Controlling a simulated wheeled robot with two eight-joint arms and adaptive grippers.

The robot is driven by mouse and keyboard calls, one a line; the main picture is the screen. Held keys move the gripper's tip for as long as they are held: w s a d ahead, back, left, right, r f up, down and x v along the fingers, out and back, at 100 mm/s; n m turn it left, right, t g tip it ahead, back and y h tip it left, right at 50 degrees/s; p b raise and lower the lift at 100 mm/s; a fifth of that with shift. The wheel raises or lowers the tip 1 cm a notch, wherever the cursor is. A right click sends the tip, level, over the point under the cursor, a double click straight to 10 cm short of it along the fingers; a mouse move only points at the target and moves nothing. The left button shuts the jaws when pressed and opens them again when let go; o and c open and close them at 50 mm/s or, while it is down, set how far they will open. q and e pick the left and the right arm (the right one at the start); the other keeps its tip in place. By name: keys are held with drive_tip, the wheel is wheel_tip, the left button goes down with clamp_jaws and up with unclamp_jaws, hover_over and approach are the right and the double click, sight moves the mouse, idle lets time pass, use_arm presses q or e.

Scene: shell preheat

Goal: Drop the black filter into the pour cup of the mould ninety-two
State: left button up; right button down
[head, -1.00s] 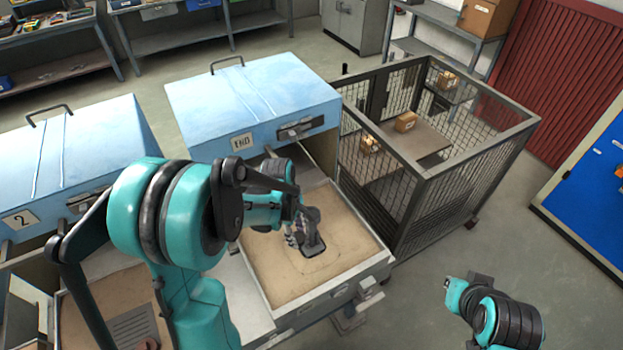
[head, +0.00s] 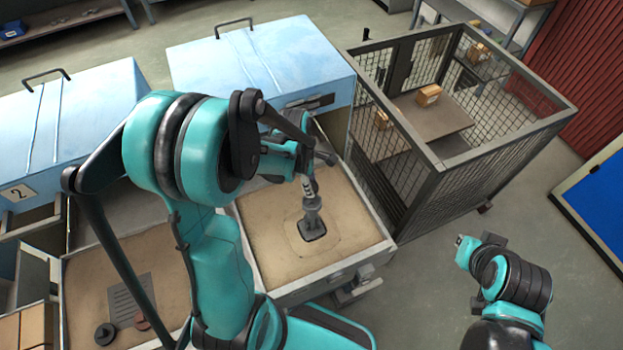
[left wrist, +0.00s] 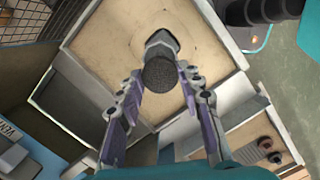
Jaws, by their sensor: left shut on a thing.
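My left gripper (head: 309,190) reaches down over the sand-filled box (head: 375,243) in front of the middle blue cabinet. In the left wrist view its two fingers (left wrist: 160,86) are shut on the black filter (left wrist: 159,74), a dark round disc with a speckled face. A grey pour cup (head: 312,228) with a dark rim at its foot stands in the sand below the fingers. It also shows partly behind the filter (left wrist: 162,40). I cannot make out a gap between filter and cup. No number ninety-two is readable. My right gripper (head: 461,240) is at the lower right, its fingers unclear.
A left sand box holds a dark grate (head: 130,295), a dark disc (head: 104,333) and a reddish disc (head: 142,322). A blue cabinet marked 2 (head: 60,130) stands behind it. A mesh cage (head: 440,185) stands close on the right.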

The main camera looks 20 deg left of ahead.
use_arm(q)
drive_tip(key=f, duration=0.1)
drive_tip(key=f+b, duration=0.1)
drive_tip(key=shift+w+f, duration=0.25)
drive_tip(key=shift+f, duration=0.05)
wheel_tip(320, 180, down, 2)
drive_tip(key=shift+s+b, duration=0.15)
drive_tip(key=shift+b, duration=0.9)
wheel_tip(320, 180, down, 3)
drive_tip(key=b, duration=0.3)
drive_tip(key=o, duration=0.9)
drive_tip(key=shift+r, duration=0.1)
